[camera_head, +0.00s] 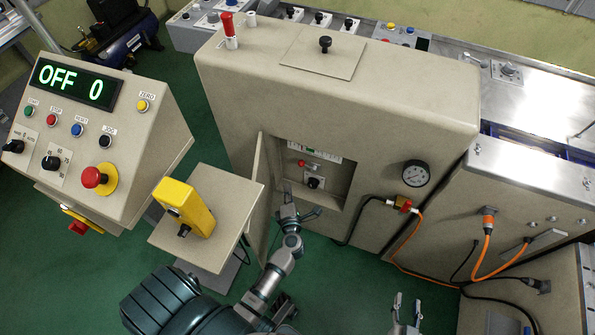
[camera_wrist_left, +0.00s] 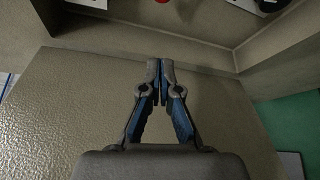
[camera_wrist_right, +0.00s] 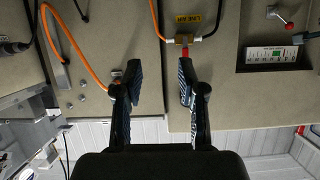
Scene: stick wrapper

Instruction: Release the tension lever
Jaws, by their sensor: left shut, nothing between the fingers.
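A small lever with a red ball knob (camera_head: 302,163) sits in the recessed compartment of the beige machine, below a white and green scale strip (camera_head: 322,152). The knob also shows in the right wrist view (camera_wrist_right: 289,26), and a red tip shows at the top edge of the left wrist view (camera_wrist_left: 162,1). My left gripper (camera_head: 289,199) is at the recess opening, below and left of the lever and apart from it. Its fingertips (camera_wrist_left: 160,66) meet with nothing between them. My right gripper (camera_head: 406,305) is low in front of the machine; its fingers (camera_wrist_right: 160,80) are apart and empty.
The open compartment door (camera_head: 260,203) stands left of my left gripper. A black knob (camera_head: 315,183) sits below the lever. A gauge (camera_head: 416,173) and an orange cable (camera_head: 404,243) are to the right. A yellow box (camera_head: 187,207) stands on a side shelf.

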